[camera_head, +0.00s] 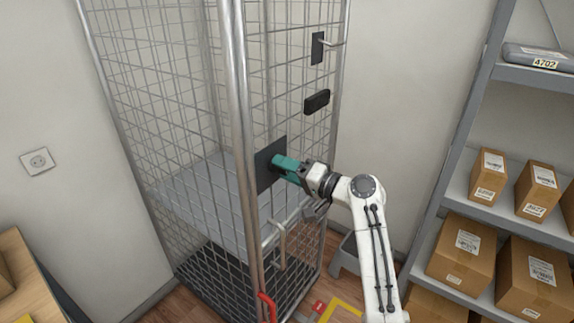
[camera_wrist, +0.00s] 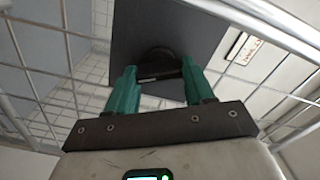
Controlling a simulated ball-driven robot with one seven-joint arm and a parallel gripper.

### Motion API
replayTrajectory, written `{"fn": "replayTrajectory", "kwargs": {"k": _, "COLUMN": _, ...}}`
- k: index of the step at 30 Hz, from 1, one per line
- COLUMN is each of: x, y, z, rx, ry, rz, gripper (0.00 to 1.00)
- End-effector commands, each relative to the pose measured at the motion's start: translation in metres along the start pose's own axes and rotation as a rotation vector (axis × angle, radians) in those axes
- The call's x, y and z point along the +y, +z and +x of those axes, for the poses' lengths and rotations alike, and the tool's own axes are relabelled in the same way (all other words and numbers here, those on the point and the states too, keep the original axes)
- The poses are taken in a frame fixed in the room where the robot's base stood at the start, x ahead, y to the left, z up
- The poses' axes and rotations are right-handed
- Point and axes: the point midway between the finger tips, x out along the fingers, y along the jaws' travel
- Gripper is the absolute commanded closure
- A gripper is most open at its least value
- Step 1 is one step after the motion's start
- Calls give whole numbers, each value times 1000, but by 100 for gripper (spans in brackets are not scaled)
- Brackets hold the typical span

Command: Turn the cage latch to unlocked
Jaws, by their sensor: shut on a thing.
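The wire cage (camera_head: 237,90) stands against the wall, with a dark latch plate (camera_head: 264,158) on its mesh side. My gripper (camera_head: 284,166) is at this plate, its green fingers pointing into it. In the wrist view my gripper (camera_wrist: 157,82) has a green finger on each side of the dark latch knob (camera_wrist: 158,55), with a dark bar between the fingertips. The gripper is shut on this latch. The plate (camera_wrist: 195,28) fills the upper middle there. The fingers hide part of the latch, and I cannot tell which way it is turned.
A white label (camera_wrist: 243,48) with small unreadable marks is right of the plate. A bent metal handle (camera_head: 281,243) is below. A shelf rack (camera_head: 462,130) with cartons stands right.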

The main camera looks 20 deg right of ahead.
Motion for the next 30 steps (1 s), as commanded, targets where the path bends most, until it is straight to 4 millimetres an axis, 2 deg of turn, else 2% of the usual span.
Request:
{"fn": "replayTrajectory", "kwargs": {"k": 6, "x": -2, "y": -2, "z": 0, "rx": 3, "ry": 0, "rz": 186, "gripper": 78}}
{"fn": "replayTrajectory", "kwargs": {"k": 15, "x": 0, "y": -3, "z": 0, "rx": 5, "ry": 0, "rz": 369, "gripper": 78}}
{"fn": "replayTrajectory", "kwargs": {"k": 30, "x": 2, "y": -2, "z": 0, "rx": 7, "ry": -1, "rz": 454, "gripper": 78}}
